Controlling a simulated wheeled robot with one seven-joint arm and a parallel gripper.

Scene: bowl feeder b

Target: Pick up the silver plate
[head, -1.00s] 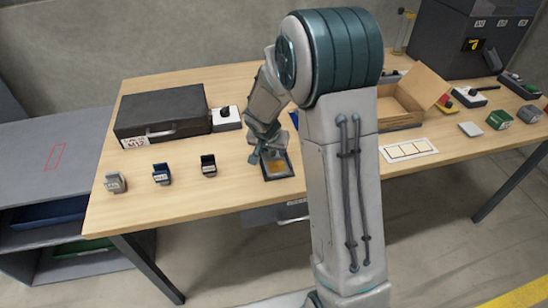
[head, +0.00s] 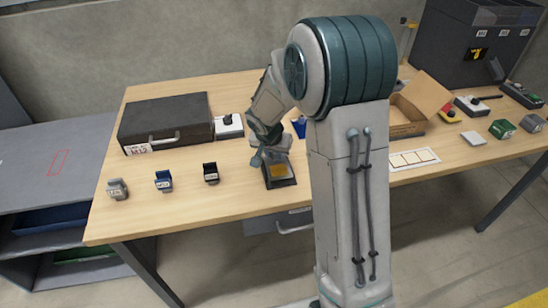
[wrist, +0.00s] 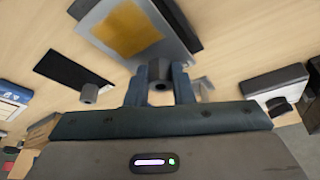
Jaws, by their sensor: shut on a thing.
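The silver plate (wrist: 172,22) is a thin grey sheet with a yellow-orange square on its face. In the head view the plate (head: 267,175) is over a dark holder (head: 283,183) near the table's front middle. The dark holder (wrist: 190,36) shows behind the plate in the wrist view. The plate looks slightly raised and offset from the holder; the exact gap is hard to tell.
Several small blocks, including a blue one (head: 163,181), stand left on the table (head: 225,197). A black case (head: 165,122) is behind them. An open cardboard box (head: 405,122), a white card (head: 413,158) and a dark machine (head: 455,55) are at right.

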